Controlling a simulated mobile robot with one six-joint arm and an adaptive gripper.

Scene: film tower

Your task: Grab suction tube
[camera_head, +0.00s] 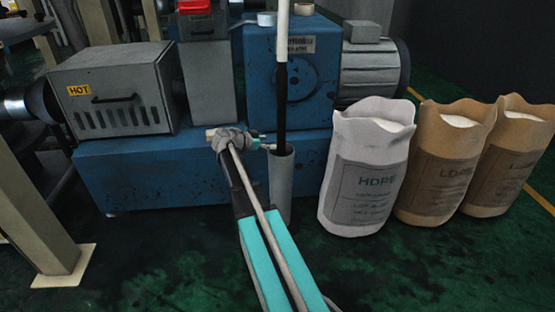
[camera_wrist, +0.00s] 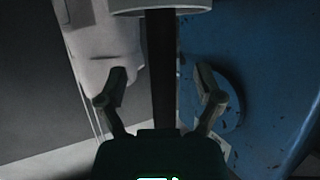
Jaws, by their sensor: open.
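The suction tube (camera_head: 282,98) stands upright in the head view, white above and black below. Its lower end goes into an upright grey cylinder (camera_head: 281,188). My gripper (camera_head: 266,146) is just left of the black part in that view, a little above the cylinder's mouth. In the wrist view, the dark tube (camera_wrist: 160,55) runs up the middle between the two spread fingertips of my gripper (camera_wrist: 161,82), with a gap on each side. A pale round rim crosses the tube at the top. The gripper is open and holds nothing.
A blue machine (camera_head: 165,172) stands behind, with a grey box marked HOT (camera_head: 115,85) and a grey motor (camera_head: 372,70). An HDPE sack (camera_head: 366,165) stands right of the cylinder, with two brown sacks (camera_head: 440,165) (camera_head: 508,155) beyond. The front floor is clear.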

